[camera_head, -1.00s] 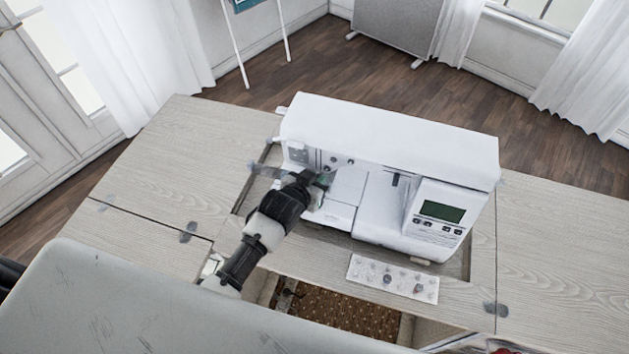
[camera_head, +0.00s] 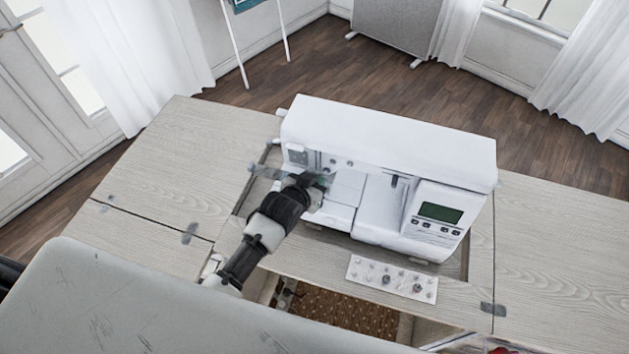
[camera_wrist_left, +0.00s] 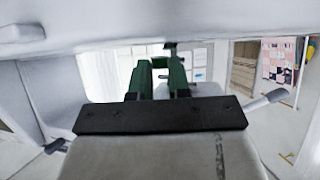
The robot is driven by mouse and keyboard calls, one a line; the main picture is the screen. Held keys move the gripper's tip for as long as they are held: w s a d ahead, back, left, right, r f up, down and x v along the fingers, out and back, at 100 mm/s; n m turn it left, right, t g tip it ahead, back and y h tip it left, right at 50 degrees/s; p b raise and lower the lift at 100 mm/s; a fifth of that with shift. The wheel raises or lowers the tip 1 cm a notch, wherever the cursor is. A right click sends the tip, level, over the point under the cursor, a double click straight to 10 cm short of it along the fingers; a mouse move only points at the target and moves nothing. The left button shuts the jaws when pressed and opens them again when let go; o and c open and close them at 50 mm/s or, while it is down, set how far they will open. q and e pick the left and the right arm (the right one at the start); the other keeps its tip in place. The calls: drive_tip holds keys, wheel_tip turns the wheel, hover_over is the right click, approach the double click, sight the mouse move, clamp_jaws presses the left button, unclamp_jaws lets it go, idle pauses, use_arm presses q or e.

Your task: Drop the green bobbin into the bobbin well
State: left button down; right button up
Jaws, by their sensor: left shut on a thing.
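My left gripper (camera_head: 318,182) reaches in at the left end of the white sewing machine (camera_head: 395,135), low under its arm and above the bed. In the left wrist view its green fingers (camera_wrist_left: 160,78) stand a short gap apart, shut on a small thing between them. That thing, taken to be the green bobbin, is too small and covered to make out. The bobbin well cannot be picked out; my gripper and wrist cover that part of the bed (camera_head: 341,213). My right gripper does not show.
A pale bobbin tray (camera_head: 361,270) with several small bobbins lies on the cabinet top in front of the machine. An open drawer or recess (camera_head: 345,310) with a brown patterned bottom is below the front edge. The wooden top (camera_head: 185,150) at left is clear.

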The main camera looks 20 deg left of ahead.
use_arm(q)
drive_tip(key=shift+f, duration=0.65)
idle(1.0)
drive_tip(key=c, duration=1)
unclamp_jaws()
drive_tip(key=shift+s, duration=0.15)
drive_tip(key=v, duration=1)
drive_tip(key=shift+s+r+b, duration=0.2)
drive_tip(key=shift+s+b, duration=0.05)
drive_tip(key=shift+b, duration=0.15)
drive_tip(key=shift+a, duration=0.15)
